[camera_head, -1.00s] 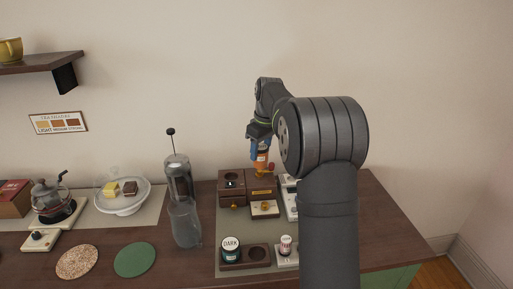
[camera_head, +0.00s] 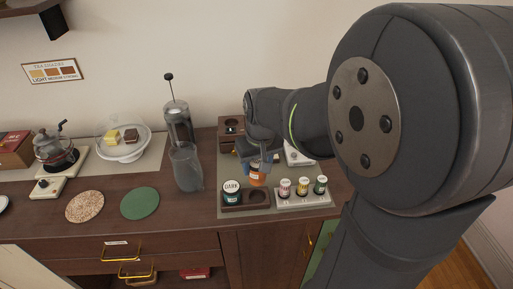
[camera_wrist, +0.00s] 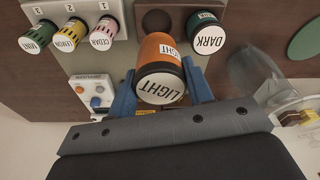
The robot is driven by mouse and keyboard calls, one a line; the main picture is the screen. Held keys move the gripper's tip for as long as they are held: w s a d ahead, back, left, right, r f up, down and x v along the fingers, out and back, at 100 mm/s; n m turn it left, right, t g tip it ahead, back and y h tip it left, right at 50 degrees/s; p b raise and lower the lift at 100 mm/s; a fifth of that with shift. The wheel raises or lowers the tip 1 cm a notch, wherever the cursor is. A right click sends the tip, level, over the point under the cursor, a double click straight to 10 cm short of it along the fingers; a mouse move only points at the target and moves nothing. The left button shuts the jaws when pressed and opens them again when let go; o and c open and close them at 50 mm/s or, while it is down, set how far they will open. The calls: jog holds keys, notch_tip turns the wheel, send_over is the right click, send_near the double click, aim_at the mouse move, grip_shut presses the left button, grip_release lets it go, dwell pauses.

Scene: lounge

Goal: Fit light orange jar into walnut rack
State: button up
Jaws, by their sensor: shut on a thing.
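My gripper (camera_head: 259,167) is shut on the light orange jar (camera_head: 257,177), which has a white label and lid. In the wrist view the jar (camera_wrist: 158,52) sits between my blue fingers, its lid reading LIGHT. The walnut rack (camera_head: 245,208) is near the front of the counter, with a dark green DARK jar (camera_head: 231,190) in its left place and an empty round hole (camera_head: 258,198) on the right. The held jar is just behind that hole in the head view. In the wrist view the empty hole (camera_wrist: 157,22) shows beyond the jar; the jar's base is hidden.
A pale rack (camera_head: 303,199) with three small jars stands right of the walnut rack. A clear glass vessel (camera_head: 186,170) and a French press (camera_head: 178,125) stand to the left. A green round mat (camera_head: 139,203) lies further left. A wooden box (camera_head: 229,140) is behind.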

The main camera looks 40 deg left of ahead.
aim_at(257, 179)
jog(key=shift+f, duration=3.1)
jog(key=shift+f, duration=1.35)
jog(key=o, duration=1.2)
jog(key=shift+s+d, duration=0.1)
jog(key=shift+s+d+r, duration=0.1)
jog(key=shift+d+r, duration=0.05)
jog(key=shift+r, duration=1.1)
jog(key=shift+s+d+r, duration=0.1)
jog(key=shift+d+r, duration=0.1)
jog(key=shift+r, duration=1.05)
jog(key=shift+s+d+r, duration=0.1)
jog(key=shift+d+r, duration=0.05)
jog(key=shift+r, duration=1.1)
jog(key=shift+w+a+f, duration=0.1)
jog(key=shift+a+f, duration=0.05)
jog(key=shift+f, duration=0.9)
jog(key=shift+w+a+f, duration=0.1)
jog(key=shift+a+f, duration=0.05)
jog(key=shift+f, duration=0.9)
jog(key=shift+w+a+f, duration=0.1)
jog(key=shift+a+f, duration=0.05)
jog(key=shift+f, duration=0.9)
